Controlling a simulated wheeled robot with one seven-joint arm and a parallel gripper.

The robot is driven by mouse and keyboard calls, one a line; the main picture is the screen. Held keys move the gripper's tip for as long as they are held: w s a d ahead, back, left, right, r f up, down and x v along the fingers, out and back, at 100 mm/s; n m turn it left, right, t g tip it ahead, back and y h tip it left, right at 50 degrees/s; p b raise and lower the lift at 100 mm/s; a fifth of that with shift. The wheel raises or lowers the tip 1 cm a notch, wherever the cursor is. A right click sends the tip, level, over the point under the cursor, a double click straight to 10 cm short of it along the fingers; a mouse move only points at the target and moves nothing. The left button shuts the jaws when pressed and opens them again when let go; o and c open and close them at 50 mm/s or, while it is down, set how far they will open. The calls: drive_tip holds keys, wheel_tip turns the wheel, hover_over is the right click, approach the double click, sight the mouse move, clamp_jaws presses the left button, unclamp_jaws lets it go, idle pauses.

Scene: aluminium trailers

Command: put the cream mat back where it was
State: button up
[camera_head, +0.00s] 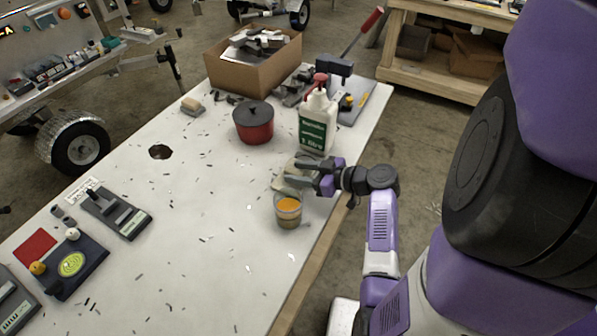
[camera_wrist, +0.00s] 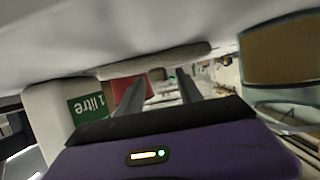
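The cream mat (camera_head: 281,183) lies on the white table, partly hidden under my gripper in the head view. It seems to be the beige strip (camera_wrist: 165,60) against the table surface in the upside-down wrist view. My gripper (camera_head: 297,170) is low over the mat, pointing left. In the wrist view its two fingers (camera_wrist: 161,80) stand apart, with background showing between them, so it looks open and empty. I cannot tell whether a finger touches the mat.
A glass with orange drink (camera_head: 288,210) stands just in front of the mat. A white bottle with a red top (camera_head: 317,125) stands just behind it. A red pot (camera_head: 253,123) and a cardboard box (camera_head: 262,72) are farther back. The table's middle is mostly clear.

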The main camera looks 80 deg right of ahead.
drive_tip(key=shift+r, duration=0.15)
drive_tip(key=b+v, duration=0.2)
drive_tip(key=v, duration=1)
idle(0.3)
